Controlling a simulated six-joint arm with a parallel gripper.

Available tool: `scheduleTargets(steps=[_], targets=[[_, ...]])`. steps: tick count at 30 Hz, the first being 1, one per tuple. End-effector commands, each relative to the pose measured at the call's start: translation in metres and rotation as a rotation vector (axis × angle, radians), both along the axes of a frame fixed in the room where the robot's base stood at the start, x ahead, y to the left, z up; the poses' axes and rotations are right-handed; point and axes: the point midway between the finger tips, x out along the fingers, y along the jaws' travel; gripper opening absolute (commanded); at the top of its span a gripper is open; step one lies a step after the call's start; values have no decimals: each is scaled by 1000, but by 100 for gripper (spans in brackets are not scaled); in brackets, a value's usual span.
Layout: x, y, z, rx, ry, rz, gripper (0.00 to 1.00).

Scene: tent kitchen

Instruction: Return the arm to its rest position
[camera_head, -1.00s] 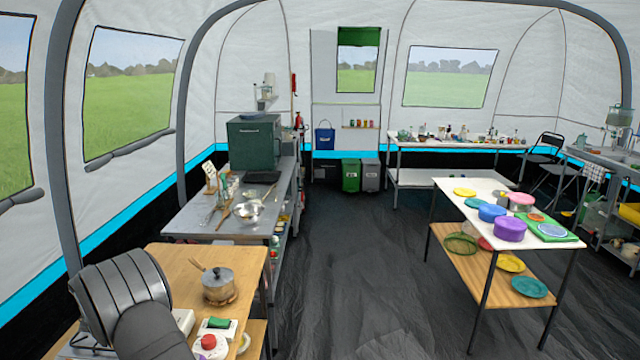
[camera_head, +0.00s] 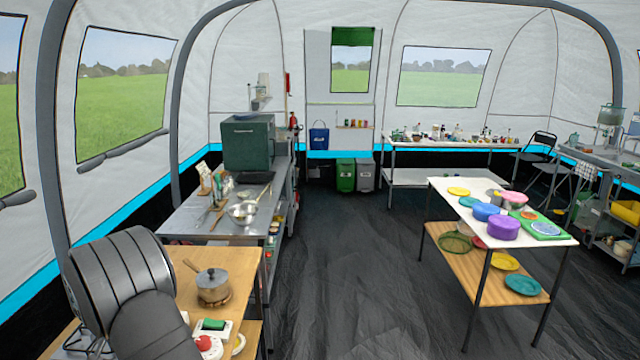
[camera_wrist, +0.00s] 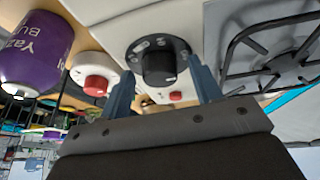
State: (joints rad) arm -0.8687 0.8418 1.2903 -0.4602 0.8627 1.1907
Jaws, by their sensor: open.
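My gripper (camera_wrist: 163,88) shows in the wrist view with two blue-grey fingers spread apart. A black round knob (camera_wrist: 160,62) on a pale appliance front appears between the fingers, with nothing seen clamped; I cannot tell how far off it is. In the head view my dark ribbed arm fills the lower left, and the gripper is hidden.
The wrist view shows a red button (camera_wrist: 96,85), a purple canister (camera_wrist: 36,45) and a burner grate (camera_wrist: 275,45) close around the gripper. In the head view, a saucepan (camera_head: 213,286) sits on the wooden table (camera_head: 243,263). The dark floor (camera_head: 350,270) is open.

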Motion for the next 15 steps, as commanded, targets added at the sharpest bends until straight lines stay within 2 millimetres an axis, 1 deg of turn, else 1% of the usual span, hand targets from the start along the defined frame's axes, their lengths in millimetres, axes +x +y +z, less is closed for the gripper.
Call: scheduleTargets(steps=[6, 15], targets=[[0, -2, 0, 0, 0, 168, 58], [0, -4, 1, 1, 0, 370, 58]])
